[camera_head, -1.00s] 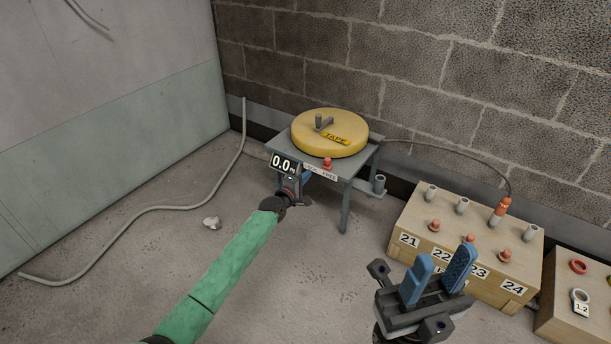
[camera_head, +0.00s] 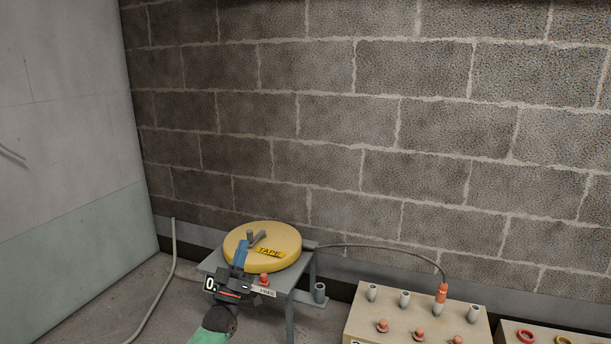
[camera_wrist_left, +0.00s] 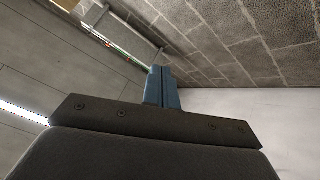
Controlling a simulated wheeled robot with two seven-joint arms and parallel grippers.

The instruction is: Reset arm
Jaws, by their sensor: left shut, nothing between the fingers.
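My left gripper (camera_head: 240,256) shows in the head view in front of the yellow tape reel (camera_head: 279,243), overlapping its near left side in the picture. Its blue fingers are together with nothing between them. The closed fingers also show in the left wrist view (camera_wrist_left: 162,87), pointing toward the wall and ceiling. The green sleeve of my left arm (camera_head: 212,336) comes in at the bottom. Whether the fingers touch the reel, I cannot tell. My right gripper is out of the head view.
The reel sits on a grey stand (camera_head: 302,297) with a red button (camera_head: 263,279) and a partly hidden display. Another box (camera_head: 510,330) stands right. A loose conduit (camera_head: 173,262) lies left.

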